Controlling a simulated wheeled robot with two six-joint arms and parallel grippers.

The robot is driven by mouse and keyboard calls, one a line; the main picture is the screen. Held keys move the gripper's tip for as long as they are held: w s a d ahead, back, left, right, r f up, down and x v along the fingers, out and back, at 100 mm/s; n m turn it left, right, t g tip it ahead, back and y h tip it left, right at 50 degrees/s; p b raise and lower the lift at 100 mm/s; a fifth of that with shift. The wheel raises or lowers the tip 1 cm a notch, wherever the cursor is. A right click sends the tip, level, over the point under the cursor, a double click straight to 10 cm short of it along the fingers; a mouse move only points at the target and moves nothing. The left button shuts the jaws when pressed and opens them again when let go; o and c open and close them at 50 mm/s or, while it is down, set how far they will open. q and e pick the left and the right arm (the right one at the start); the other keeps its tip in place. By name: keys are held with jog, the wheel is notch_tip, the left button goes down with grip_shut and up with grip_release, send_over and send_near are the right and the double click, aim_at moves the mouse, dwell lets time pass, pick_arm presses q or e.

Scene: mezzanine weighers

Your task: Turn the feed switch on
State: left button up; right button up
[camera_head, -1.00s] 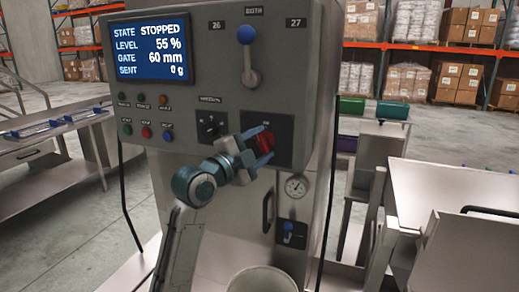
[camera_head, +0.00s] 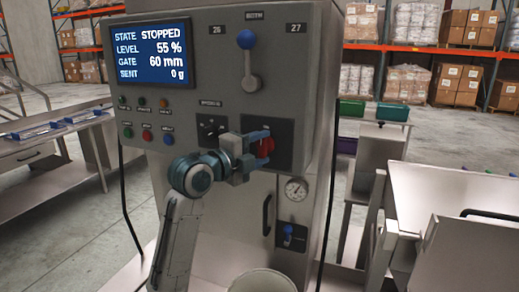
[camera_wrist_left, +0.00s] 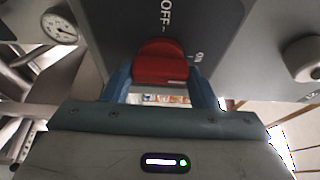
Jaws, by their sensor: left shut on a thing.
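The feed switch is a red knob (camera_head: 266,147) on a dark square plate (camera_head: 283,133) at the lower right of the grey control panel. My left gripper (camera_head: 260,148) reaches it from the left, with its blue fingers on either side of the knob. In the left wrist view the red knob (camera_wrist_left: 160,62) sits between the two blue fingers of the gripper (camera_wrist_left: 162,85), which is shut on it. The plate carries an OFF mark (camera_wrist_left: 166,15) and a second, partly legible mark near the right finger. The screen (camera_head: 151,52) reads STOPPED, level 55 %, gate 60 mm, sent 0 g. My right gripper is not in view.
A black selector knob (camera_head: 209,131) is just left of the switch. A blue-balled lever (camera_head: 247,40) is above, and several small buttons are at left. A gauge (camera_head: 296,189) and a small blue-handled valve (camera_head: 288,232) are below. A pale bucket (camera_head: 262,282) stands underneath.

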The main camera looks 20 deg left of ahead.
pick_arm(q)
jog(key=o, duration=1)
jog(key=shift+s+a+f, duration=0.1)
jog(key=shift+s+a, duration=0.15)
jog(key=shift+s, duration=0.15)
jog(key=b+v, duration=0.3)
jog(key=v, duration=0.6)
jog(key=shift+s+a, duration=0.15)
jog(key=shift+s, duration=0.25)
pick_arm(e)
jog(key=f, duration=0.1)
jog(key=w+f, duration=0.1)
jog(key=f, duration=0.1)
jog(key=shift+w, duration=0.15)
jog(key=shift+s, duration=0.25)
